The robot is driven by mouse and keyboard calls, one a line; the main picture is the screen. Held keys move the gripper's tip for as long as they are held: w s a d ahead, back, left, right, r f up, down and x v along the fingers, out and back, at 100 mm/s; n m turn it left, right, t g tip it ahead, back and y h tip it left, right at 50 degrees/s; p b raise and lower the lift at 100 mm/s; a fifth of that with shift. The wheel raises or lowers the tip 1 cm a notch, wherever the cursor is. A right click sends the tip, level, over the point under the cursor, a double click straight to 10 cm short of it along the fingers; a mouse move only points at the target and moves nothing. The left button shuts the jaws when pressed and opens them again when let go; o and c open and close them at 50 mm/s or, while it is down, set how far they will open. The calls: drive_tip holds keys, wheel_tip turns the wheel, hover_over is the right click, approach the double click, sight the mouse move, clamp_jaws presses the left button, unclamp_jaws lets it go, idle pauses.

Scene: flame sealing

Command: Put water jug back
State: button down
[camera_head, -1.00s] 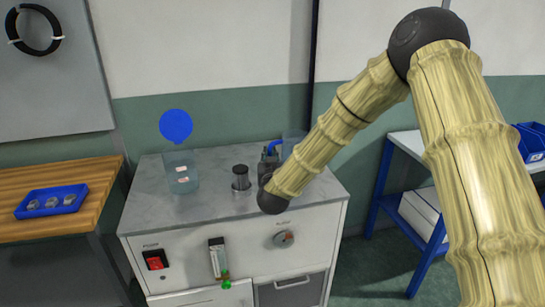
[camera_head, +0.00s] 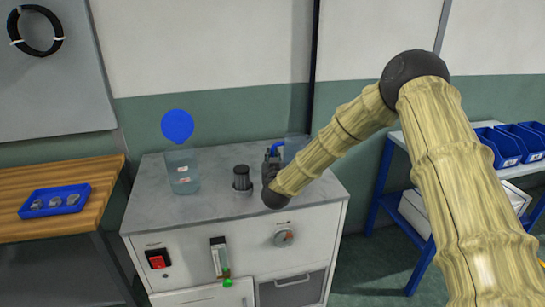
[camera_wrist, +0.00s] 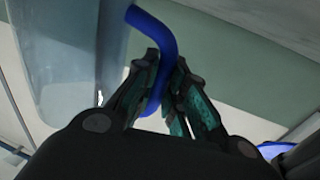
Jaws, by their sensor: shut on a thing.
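The water jug (camera_head: 297,147) is a clear, bluish vessel with a blue handle (camera_head: 277,147), at the back right of the grey cabinet top, partly hidden behind my arm. My gripper (camera_head: 272,157) is beside it, shut on the handle. In the wrist view, the fingers (camera_wrist: 163,80) close around the blue handle (camera_wrist: 155,40), with the jug's clear wall (camera_wrist: 75,60) on the left. The jug's base is hidden, so I cannot tell whether it touches the top.
A clear labelled container (camera_head: 183,174) stands at the back left of the cabinet top (camera_head: 205,207), with a blue disc (camera_head: 177,125) above it. A dark-topped metal cylinder (camera_head: 242,178) stands between it and my gripper. A wooden bench (camera_head: 92,207) holds a blue tray (camera_head: 32,208).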

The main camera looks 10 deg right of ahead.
drive_tip(key=shift+f, duration=0.15)
drive_tip(key=c, duration=1.5)
unclamp_jaws()
drive_tip(key=shift+r, duration=0.2)
drive_tip(key=shift+s+a+f, duration=0.1)
drive_tip(key=shift+s+f, duration=0.05)
drive_tip(key=shift+s, duration=0.25)
drive_tip(key=s, duration=0.3)
drive_tip(key=s+a+b, duration=0.1)
drive_tip(key=s, duration=0.3)
drive_tip(key=s+b, duration=0.1)
drive_tip(key=s, duration=0.3)
drive_tip(key=shift+a, duration=0.4)
